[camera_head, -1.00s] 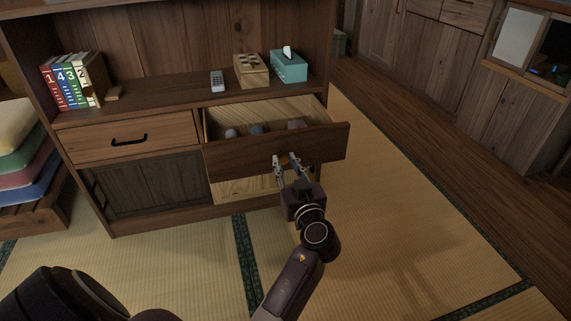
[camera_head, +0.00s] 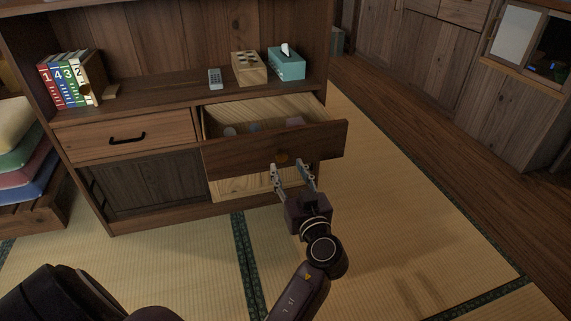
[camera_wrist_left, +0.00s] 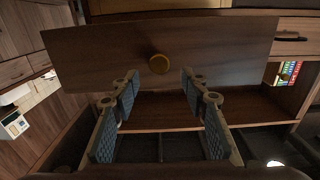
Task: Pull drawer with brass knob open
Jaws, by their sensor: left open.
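The drawer (camera_head: 240,160) with the brass knob is pulled well out of the cabinet, with small items inside. Its brass knob (camera_head: 282,158) sits on the dark front and also shows in the left wrist view (camera_wrist_left: 159,64). My left gripper (camera_head: 292,171) is open and empty just in front of the knob. In the left wrist view its fingertips (camera_wrist_left: 161,84) are spread, with the knob beyond them and free of both. My right gripper is not in view.
A closed drawer with a black handle (camera_head: 127,138) is at left. The shelf above holds books (camera_head: 66,84), a remote (camera_head: 215,78), a wooden box (camera_head: 248,68) and a teal tissue box (camera_head: 287,65). Tatami floor (camera_head: 400,210) is clear at right.

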